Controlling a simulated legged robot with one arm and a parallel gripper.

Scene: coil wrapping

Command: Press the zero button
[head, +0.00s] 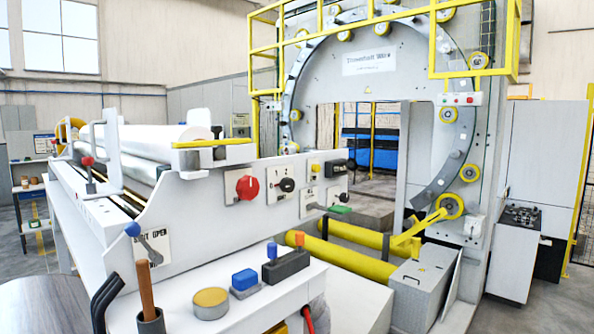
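No label reading zero is legible, so I cannot tell which control is the zero button. The white side panel (222,215) carries a red rotary knob (247,187), a black knob (287,185), a small yellow button (315,167) and a black box (336,169) beside it. On the white ledge in front sit a blue block button (245,280), a round yellow button (210,302) and a dark block with blue and orange levers (286,263). My gripper does not show in this view.
A large ring wrapping machine (361,62) with yellow rails stands behind. Yellow rollers (343,260) lie right of the ledge by a grey box (424,285). A wooden-handled tool stands in a dark cup (150,322). Open floor (545,305) shows at lower right.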

